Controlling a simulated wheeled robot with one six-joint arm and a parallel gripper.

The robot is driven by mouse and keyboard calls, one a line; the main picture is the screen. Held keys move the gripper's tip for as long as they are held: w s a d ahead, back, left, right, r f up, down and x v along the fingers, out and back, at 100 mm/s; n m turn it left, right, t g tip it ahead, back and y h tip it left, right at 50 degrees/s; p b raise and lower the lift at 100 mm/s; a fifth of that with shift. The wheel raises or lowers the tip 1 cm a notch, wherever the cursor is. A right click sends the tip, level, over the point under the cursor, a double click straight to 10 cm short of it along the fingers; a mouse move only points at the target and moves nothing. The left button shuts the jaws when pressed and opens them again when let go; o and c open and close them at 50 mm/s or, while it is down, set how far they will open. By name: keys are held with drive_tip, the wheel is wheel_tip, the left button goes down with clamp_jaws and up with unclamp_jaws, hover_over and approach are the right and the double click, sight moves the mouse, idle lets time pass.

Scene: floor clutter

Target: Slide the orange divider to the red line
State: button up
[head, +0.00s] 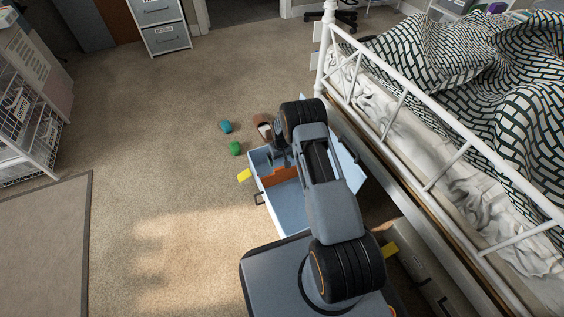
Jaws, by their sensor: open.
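The orange divider (284,175) stands inside a light blue open box (286,224) on the carpet beside the bed. It crosses the box toward its far end, and my arm covers its right part. My gripper (281,158) is open over the far part of the box, close to the divider. I cannot tell whether the fingers touch it. I cannot make out a red line; my arm hides much of the box's inside.
The white bed frame (398,108) closes off the right. Carpet to the left is clear.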

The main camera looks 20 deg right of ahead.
wheel_tip(320, 180, up, 6)
drive_tip(key=p, duration=0.2)
drive_tip(key=shift+r, duration=0.2)
idle(0.4)
drive_tip(key=s+a+r+t+p, duration=0.2)
drive_tip(key=r+p, duration=0.6)
drive_tip(key=r, duration=1.2)
drive_tip(key=s+a+r+p, duration=0.1)
drive_tip(key=s+r+p, duration=0.5)
drive_tip(key=r, duration=1.3)
drive_tip(key=s+a+r+p, duration=0.1)
drive_tip(key=s+r+p, duration=0.5)
drive_tip(key=r, duration=0.4)
drive_tip(key=s+a+r+t+p, duration=0.1)
drive_tip(key=s+r+p, duration=0.6)
drive_tip(key=r+p, duration=0.2)
drive_tip(key=s+a+r+p, duration=0.1)
drive_tip(key=s+r+p, duration=0.6)
drive_tip(key=r, duration=0.6)
drive_tip(key=shift+s+m+t, duration=0.2)
drive_tip(key=shift+m+t, duration=0.1)
drive_tip(key=shift+m, duration=0.1)
